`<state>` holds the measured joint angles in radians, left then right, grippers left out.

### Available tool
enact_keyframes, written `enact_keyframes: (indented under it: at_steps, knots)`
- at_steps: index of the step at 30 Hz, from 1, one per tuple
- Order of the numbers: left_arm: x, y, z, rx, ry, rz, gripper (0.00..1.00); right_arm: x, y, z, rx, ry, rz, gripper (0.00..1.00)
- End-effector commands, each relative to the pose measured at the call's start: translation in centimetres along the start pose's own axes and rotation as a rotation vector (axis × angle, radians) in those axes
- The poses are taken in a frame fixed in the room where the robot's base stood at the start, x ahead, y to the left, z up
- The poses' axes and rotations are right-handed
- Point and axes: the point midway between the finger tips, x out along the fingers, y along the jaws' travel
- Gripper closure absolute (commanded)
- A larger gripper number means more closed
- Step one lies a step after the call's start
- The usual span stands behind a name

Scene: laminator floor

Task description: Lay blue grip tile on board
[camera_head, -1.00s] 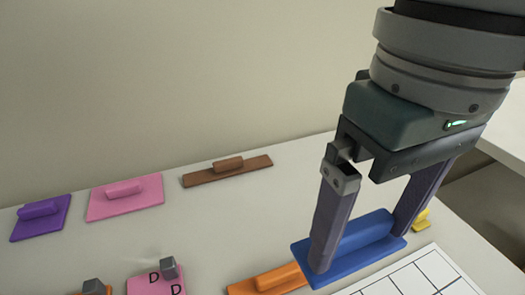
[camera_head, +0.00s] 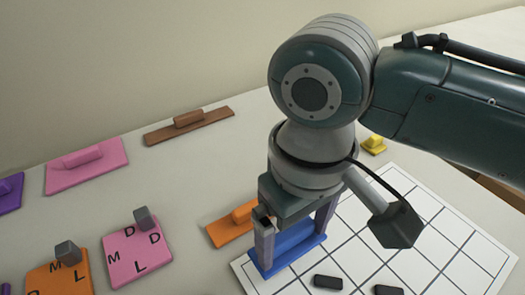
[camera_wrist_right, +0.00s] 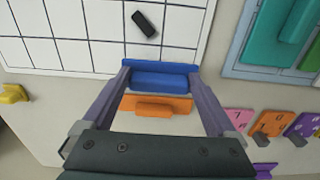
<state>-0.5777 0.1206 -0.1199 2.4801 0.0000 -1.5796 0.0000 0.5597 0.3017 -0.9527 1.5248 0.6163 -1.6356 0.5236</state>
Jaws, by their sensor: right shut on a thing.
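The blue grip tile (camera_head: 286,248) is a flat blue piece with a raised bar. My right gripper (camera_head: 294,246) is shut on it, with the fingers at the bar's two ends. In the right wrist view the tile (camera_wrist_right: 158,80) lies between the fingertips (camera_wrist_right: 159,78) at the near edge of the board. The white board (camera_head: 420,222) has a black grid and shows in the right wrist view (camera_wrist_right: 85,25) too. The tile is over or at the board's left corner; I cannot tell whether it touches the board. My left gripper is not in view.
An orange grip tile (camera_head: 228,230) lies close beside the blue one. Black blocks (camera_head: 328,282) sit on the board. Pink (camera_head: 88,168), brown (camera_head: 190,124) and yellow (camera_head: 373,146) pieces lie on the table, with lettered pink (camera_head: 136,255) and orange (camera_head: 58,284) tiles at lower left.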

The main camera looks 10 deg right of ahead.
Motion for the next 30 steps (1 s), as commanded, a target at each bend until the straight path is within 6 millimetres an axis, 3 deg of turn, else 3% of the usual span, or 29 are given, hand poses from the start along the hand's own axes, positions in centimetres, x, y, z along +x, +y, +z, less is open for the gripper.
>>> enact_keyframes:
  at_steps: [9,21,22,24,30]
  knots:
    - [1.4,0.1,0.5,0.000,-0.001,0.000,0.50,4.3,0.0,0.0,0.000,0.000,0.002,0.96]
    - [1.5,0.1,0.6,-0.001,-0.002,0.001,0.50,4.7,0.0,0.0,0.000,0.000,0.001,0.96]
    - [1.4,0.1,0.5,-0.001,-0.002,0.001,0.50,4.7,0.0,0.0,0.000,0.000,0.001,0.05]
    - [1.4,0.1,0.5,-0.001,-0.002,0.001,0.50,4.6,0.0,0.0,0.000,0.000,0.001,0.00]
    - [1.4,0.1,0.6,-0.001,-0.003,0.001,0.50,4.6,0.0,0.0,0.000,0.000,0.001,0.00]
